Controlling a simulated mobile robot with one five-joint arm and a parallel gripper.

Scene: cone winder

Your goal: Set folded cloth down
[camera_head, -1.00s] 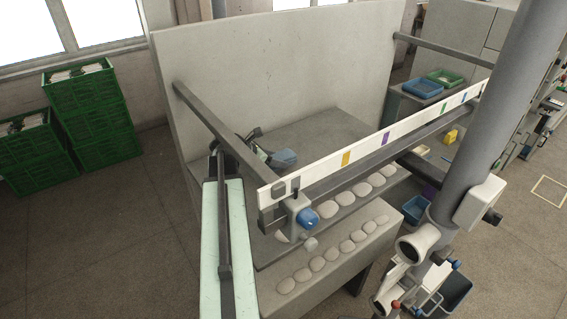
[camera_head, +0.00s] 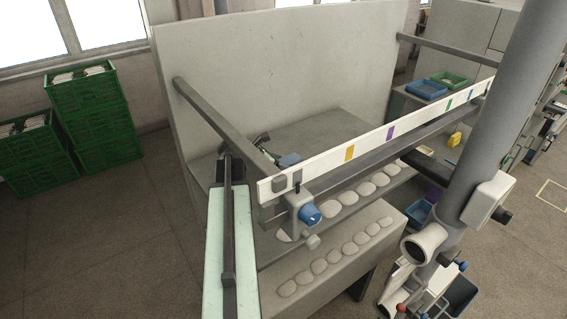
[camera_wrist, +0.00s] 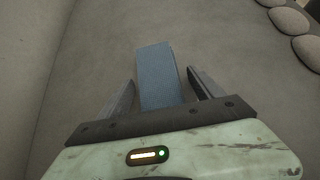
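The folded cloth is a narrow blue strip in the wrist view (camera_wrist: 157,62), lying against a plain grey surface. It lies between the two dark fingers of my gripper (camera_wrist: 161,76). The fingers stand apart, with a visible gap on the right side and a thin one on the left. The cloth's near end is hidden by the gripper body. In the head view, the cloth (camera_head: 289,159) shows as a small blue patch over the grey tabletop (camera_head: 325,128), partly hidden by the beam. I cannot tell its exact contact with the tabletop.
A white rail with coloured marks (camera_head: 370,143) crosses in front of the tabletop. A blue knob (camera_head: 310,214) sits at its left end. Several pale rounded lumps (camera_head: 345,250) line the front ledge. Green crates (camera_head: 90,110) stand at left. A tall grey panel (camera_head: 290,65) stands behind.

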